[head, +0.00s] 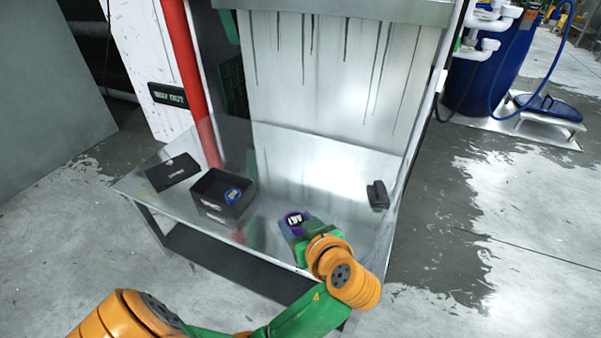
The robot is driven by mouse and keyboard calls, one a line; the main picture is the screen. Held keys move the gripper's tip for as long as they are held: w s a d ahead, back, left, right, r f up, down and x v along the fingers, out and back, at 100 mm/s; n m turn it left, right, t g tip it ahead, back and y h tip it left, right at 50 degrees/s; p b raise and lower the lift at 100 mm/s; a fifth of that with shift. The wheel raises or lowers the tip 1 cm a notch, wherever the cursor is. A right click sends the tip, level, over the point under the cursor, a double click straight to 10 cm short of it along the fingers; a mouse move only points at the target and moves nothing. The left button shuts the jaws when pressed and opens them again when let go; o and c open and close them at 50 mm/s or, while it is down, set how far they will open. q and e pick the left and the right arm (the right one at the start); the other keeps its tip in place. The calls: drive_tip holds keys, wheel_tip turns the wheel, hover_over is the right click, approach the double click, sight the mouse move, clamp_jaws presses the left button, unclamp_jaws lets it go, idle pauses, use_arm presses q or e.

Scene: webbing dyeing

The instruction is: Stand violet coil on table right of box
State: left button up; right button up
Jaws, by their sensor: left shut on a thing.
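The violet coil (306,218) shows at the tip of my left gripper (298,226), over the front part of the metal table (270,205). My left gripper is shut on the coil, and the wrist hides part of it. I cannot tell whether the coil touches the table top. The black open box (210,203) stands on the table, to the left of the coil and apart from it. A blue coil (233,196) is inside the box. My right gripper is not in view.
A small black object (377,195) is near the right edge. A pale streaked panel (330,70) rises behind the table. The table top between box and black object is mostly clear.

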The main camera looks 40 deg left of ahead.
use_arm(q)
drive_tip(key=w+a+f+b, duration=0.1)
drive_tip(key=w+f+b, duration=0.1)
drive_tip(key=w, duration=0.1)
drive_tip(key=w+a+f+b, duration=0.1)
drive_tip(key=w+f+b, duration=0.1)
drive_tip(key=w+f, duration=0.1)
drive_tip(key=w+a+f+b, duration=0.1)
drive_tip(key=w+f, duration=0.2)
drive_tip(key=w, duration=0.1)
drive_tip(key=shift+a+b, duration=0.25)
drive_tip(key=shift+b, duration=0.15)
drive_tip(key=shift+w+a+f+b, duration=0.3)
drive_tip(key=shift+w+f, duration=0.2)
drive_tip(key=shift+f, duration=0.1)
drive_tip(key=shift+w+a+f+b, duration=0.2)
drive_tip(key=shift+w+f+b, duration=0.05)
drive_tip(key=shift+w+f, duration=0.3)
wheel_tip(320, 180, down, 3)
drive_tip(key=shift+f+m+b, duration=0.1)
drive_tip(key=shift+m+b, duration=0.2)
drive_tip(key=shift+b, duration=0.5)
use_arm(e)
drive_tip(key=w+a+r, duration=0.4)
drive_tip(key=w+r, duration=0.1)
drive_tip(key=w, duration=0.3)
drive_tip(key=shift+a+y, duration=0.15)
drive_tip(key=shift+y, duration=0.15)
